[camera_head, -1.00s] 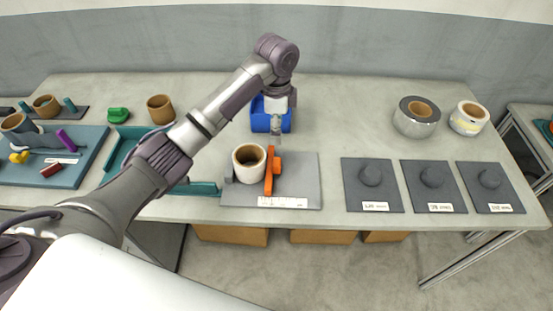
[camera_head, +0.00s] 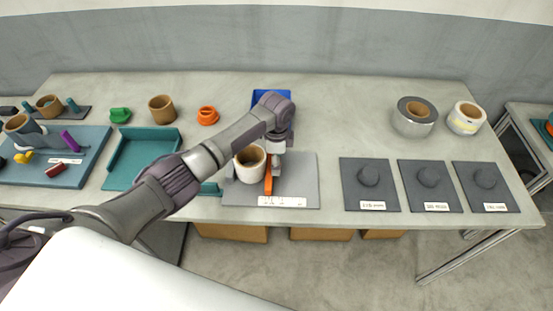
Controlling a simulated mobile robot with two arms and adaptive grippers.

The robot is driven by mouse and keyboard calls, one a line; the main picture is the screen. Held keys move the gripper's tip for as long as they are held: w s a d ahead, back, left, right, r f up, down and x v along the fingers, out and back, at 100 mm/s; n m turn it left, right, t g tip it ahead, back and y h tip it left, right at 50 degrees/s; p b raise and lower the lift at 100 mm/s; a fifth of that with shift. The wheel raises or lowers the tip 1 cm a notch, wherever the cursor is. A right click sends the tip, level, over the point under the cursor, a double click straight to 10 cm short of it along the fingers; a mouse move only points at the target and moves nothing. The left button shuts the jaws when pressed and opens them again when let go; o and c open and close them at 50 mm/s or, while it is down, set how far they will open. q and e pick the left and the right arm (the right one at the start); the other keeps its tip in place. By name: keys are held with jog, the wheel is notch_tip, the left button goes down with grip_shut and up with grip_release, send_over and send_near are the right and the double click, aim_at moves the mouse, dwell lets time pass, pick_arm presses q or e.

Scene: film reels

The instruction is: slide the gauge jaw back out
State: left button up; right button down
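The gauge is a grey plate (camera_head: 300,180) at the front middle of the table, with a white scale strip (camera_head: 282,202) along its near edge. Its orange jaw (camera_head: 268,185) stands upright just right of a white roll with a brown core (camera_head: 249,164) and looks close to it or touching. My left gripper (camera_head: 277,160) is over the plate at the jaw, covering the jaw's far part and its right side. I cannot tell whether its fingers are open or shut on the jaw. My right gripper is not in view.
Three dark pads with round knobs (camera_head: 369,177) lie to the right. A blue bin (camera_head: 259,100) is behind my gripper. A teal tray (camera_head: 120,165) is partly under my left arm. The table between gauge and back-right rolls is clear.

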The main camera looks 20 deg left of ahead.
pick_arm(q)
grip_shut()
jog(key=w+d+b, duration=0.1)
jog(key=d, duration=0.2)
jog(key=w+d+b, duration=0.1)
jog(key=d, duration=0.2)
jog(key=w+d+b, duration=0.1)
jog(key=d+b, duration=0.1)
jog(key=d, duration=0.2)
jog(key=shift+d+f, duration=0.1)
jog(key=shift+d, duration=0.1)
jog(key=shift+r, duration=0.2)
jog(key=shift+c, duration=1.7)
grip_release()
jog(key=o, duration=0.3)
jog(key=shift+d+f, duration=0.1)
jog(key=shift+o, duration=0.2)
